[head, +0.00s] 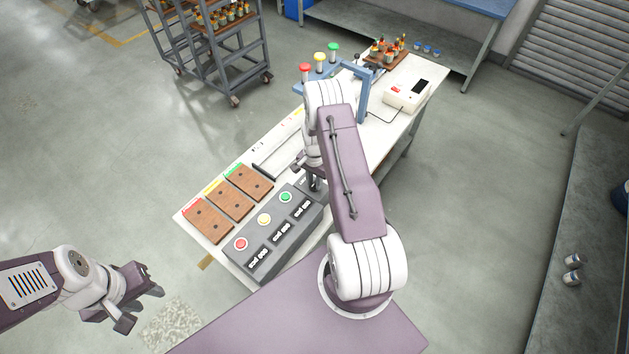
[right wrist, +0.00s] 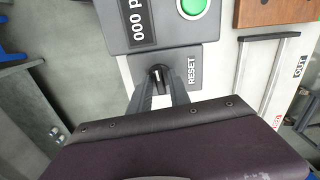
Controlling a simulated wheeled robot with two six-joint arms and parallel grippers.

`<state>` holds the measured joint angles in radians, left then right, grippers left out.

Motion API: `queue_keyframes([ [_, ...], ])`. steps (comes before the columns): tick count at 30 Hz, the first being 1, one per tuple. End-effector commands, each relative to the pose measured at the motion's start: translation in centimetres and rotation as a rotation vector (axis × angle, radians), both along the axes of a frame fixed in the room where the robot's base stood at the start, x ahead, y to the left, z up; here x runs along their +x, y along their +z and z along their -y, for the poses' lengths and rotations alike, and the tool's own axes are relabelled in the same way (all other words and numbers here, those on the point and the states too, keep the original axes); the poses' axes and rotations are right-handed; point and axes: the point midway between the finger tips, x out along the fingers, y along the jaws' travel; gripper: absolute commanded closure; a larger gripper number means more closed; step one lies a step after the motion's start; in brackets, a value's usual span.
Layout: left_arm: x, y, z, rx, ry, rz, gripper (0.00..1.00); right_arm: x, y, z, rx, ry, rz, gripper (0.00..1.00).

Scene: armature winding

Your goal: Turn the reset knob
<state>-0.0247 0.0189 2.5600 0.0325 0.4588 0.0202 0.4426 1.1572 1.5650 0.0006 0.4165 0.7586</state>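The reset knob (right wrist: 157,76) is small, dark and round with a pale mark. It sits on a grey panel beside the printed word RESET in the right wrist view. My right gripper (right wrist: 160,84) has one finger on each side of the knob. Whether the fingers press on it is too small to tell. In the head view my right gripper (head: 314,184) is at the far right end of the grey control box (head: 262,262), and my arm hides the knob there. My left gripper (head: 143,304) is open and empty, off the table's near left side.
The box carries red, yellow and green buttons and several counters. Wooden boards (head: 231,201) lie left of it on the white table (head: 221,258). A blue frame (head: 362,98) and a white device (head: 407,95) stand farther back. A metal rail (right wrist: 250,80) is right of the knob.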

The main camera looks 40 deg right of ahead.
Motion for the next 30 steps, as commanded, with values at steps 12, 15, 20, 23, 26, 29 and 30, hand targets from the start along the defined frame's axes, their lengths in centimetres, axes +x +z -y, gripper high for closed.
queue_keyframes([
  [12,0.0,-0.2,0.0,0.0,0.0,0.0,0.64,0.1,0.0,0.0,-0.001,0.023,0.001,1.0],
  [15,0.0,-0.6,0.0,0.0,0.0,0.0,0.64,0.1,-0.1,0.0,-0.001,0.059,0.001,1.0],
  [20,0.0,-1.3,0.0,0.0,0.0,0.0,0.64,0.1,-0.2,0.0,-0.001,0.161,0.0,1.0],
  [23,0.0,-1.9,0.0,0.0,0.0,0.0,0.64,0.1,-0.2,0.0,-0.002,0.247,0.0,1.0],
  [26,0.0,-2.5,0.0,0.0,0.0,0.0,0.64,0.1,-0.2,0.0,-0.001,0.341,-0.001,1.0],
  [29,0.0,-3.0,0.0,0.0,0.0,0.0,0.64,0.1,-0.2,0.1,-0.002,0.437,0.0,1.0],
  [30,0.0,-3.1,0.0,0.0,0.0,0.0,0.64,0.1,-0.2,0.0,-0.002,0.475,-0.001,1.0],
])
